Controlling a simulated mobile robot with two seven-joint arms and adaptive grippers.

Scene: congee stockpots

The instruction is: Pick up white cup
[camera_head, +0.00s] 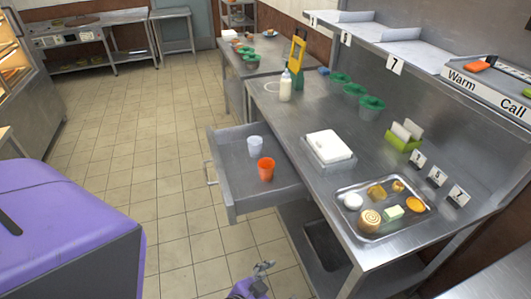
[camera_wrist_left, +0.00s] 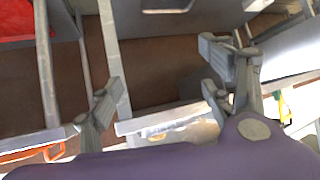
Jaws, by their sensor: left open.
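The white cup (camera_head: 255,147) stands upright in the open drawer (camera_head: 229,193) under the steel counter, in the head view. An orange cup (camera_head: 266,169) stands just in front of it in the same drawer. My left gripper (camera_head: 264,267) is at the bottom edge of the head view, in front of the drawer and apart from both cups. In the left wrist view the fingers of my left gripper (camera_wrist_left: 162,95) are spread with nothing between them. The white cup cannot be made out in that view. My right gripper is in neither view.
The steel counter (camera_head: 300,115) holds a white box (camera_head: 328,146), a food tray (camera_head: 376,236), a bottle (camera_head: 285,87) and green-lidded containers (camera_head: 355,91). The drawer's raised walls surround the cups. The tiled floor (camera_head: 175,140) left of the drawer is clear.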

